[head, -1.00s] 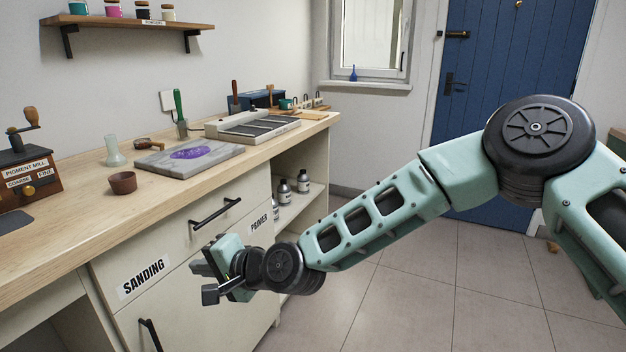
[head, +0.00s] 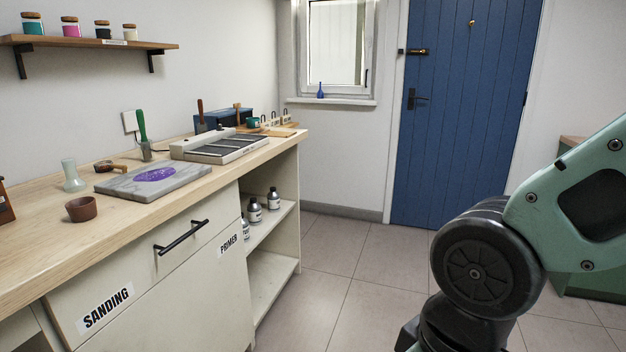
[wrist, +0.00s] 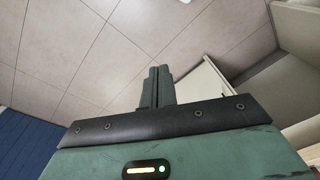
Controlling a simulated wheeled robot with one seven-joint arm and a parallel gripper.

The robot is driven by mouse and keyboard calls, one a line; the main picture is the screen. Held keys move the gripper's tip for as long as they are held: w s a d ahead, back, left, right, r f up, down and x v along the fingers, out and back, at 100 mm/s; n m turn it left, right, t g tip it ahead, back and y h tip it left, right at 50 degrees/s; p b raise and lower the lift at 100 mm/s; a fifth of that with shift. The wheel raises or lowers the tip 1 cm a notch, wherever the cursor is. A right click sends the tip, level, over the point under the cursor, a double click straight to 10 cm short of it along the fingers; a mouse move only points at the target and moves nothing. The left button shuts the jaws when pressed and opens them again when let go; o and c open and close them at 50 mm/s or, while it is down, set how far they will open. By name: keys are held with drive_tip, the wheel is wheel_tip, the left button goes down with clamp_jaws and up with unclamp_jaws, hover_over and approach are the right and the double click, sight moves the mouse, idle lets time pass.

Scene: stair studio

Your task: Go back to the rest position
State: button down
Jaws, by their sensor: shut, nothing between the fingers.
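My gripper (wrist: 157,88) shows in the wrist view, its two dark fingers pressed together with nothing between them. Behind the fingers are floor tiles and a pale cabinet edge. In the head view my arm is folded at the lower right, and the gripper itself is out of the picture there.
A workbench (head: 40,245) runs along the left, holding a stone slab (head: 190,182) with purple pigment, a brown bowl (head: 81,209) and a screened tray (head: 225,147). Bottles (head: 273,198) stand on an open shelf below. A blue door (head: 460,110) is at the back. Tiled floor (head: 350,270) is clear between.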

wheel_tip(320, 180, up, 17)
drive_tip(key=s+d+p, duration=0.2)
drive_tip(key=p, duration=1.4)
drive_tip(key=shift+d+f+h, duration=0.15)
drive_tip(key=shift+d+h, duration=0.15)
drive_tip(key=shift+d, duration=0.1)
